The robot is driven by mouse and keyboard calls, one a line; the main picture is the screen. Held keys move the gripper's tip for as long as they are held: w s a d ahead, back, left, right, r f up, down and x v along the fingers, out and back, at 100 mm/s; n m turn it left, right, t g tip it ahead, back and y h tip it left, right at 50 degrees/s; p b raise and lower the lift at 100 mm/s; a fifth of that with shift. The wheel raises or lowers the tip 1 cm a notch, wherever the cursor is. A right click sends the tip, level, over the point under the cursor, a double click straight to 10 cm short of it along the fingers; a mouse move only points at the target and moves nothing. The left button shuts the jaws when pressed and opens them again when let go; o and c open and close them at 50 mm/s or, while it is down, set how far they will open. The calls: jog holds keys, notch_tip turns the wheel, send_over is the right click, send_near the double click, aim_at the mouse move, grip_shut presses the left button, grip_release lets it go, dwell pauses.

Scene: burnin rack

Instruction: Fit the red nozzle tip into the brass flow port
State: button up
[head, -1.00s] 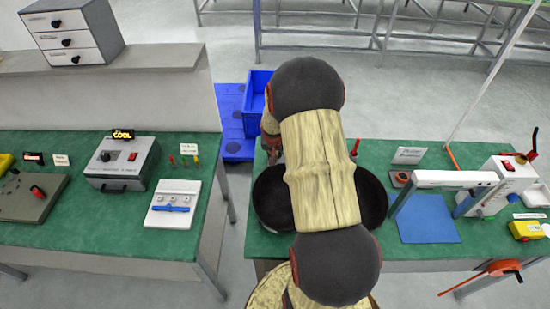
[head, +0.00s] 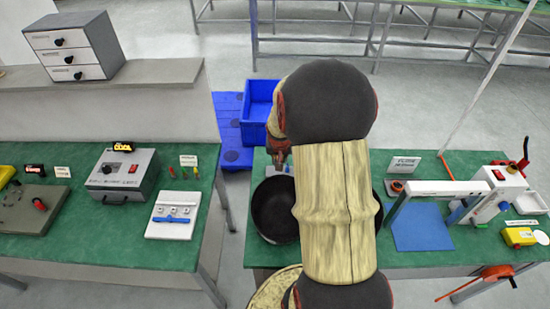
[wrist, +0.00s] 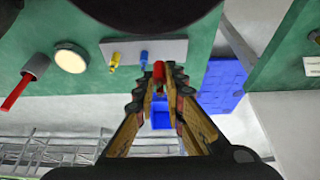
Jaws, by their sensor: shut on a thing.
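My gripper (wrist: 160,82) is shut on the red nozzle tip (wrist: 159,70), which shows between the fingertips in the wrist view. In the head view my gripper (head: 279,152) is partly hidden behind my arm, above the back edge of the right-hand green table. A white plate (wrist: 133,48) with a yellow tip (wrist: 114,61) and a blue tip (wrist: 144,57) lies beyond the held tip. I cannot make out the brass flow port for certain; a round cream disc with a brownish rim (wrist: 70,58) sits left of the plate, apart from my gripper.
A grey cylinder with a red rod (wrist: 25,82) stands left of the disc. A dark bowl (head: 274,212) is on the table below my gripper, partly hidden by my arm. A blue mat (head: 420,228) and a white arch-like frame (head: 440,188) are to the right. A blue bin (head: 258,100) stands behind.

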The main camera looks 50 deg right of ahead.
jog(key=s+a+r+p, duration=0.1)
jog(key=s+a+r, duration=0.2)
jog(key=s, duration=0.4)
jog(key=shift+s+r, duration=0.15)
jog(key=shift+s, duration=0.15)
jog(key=shift+w+d+r+n, duration=0.2)
jog(key=shift+w+d, duration=0.1)
jog(key=shift+w, duration=0.25)
jog(key=shift+w+d+r+n, duration=0.1)
jog(key=shift+w+d+r, duration=0.15)
jog(key=shift+w, duration=0.25)
jog(key=w+a+f+n+t+y, duration=0.15)
jog(key=w+a+f+n, duration=0.25)
jog(key=w+a, duration=0.8)
jog(key=w+a+f+n, duration=0.1)
jog(key=w+a+f, duration=0.1)
jog(key=a, duration=0.5)
jog(key=w+a+f+n+y, duration=0.1)
jog(key=w+a+n, duration=0.1)
jog(key=a, duration=0.6)
jog(key=w+a+f+n+y, duration=0.1)
jog(key=w+a+f+n, duration=0.1)
jog(key=a, duration=0.5)
jog(key=shift+w+a+f, duration=0.15)
jog(key=shift+f, duration=0.2)
jog(key=shift+a+n, duration=0.3)
jog(key=shift+a, duration=0.15)
jog(key=shift+r, duration=0.15)
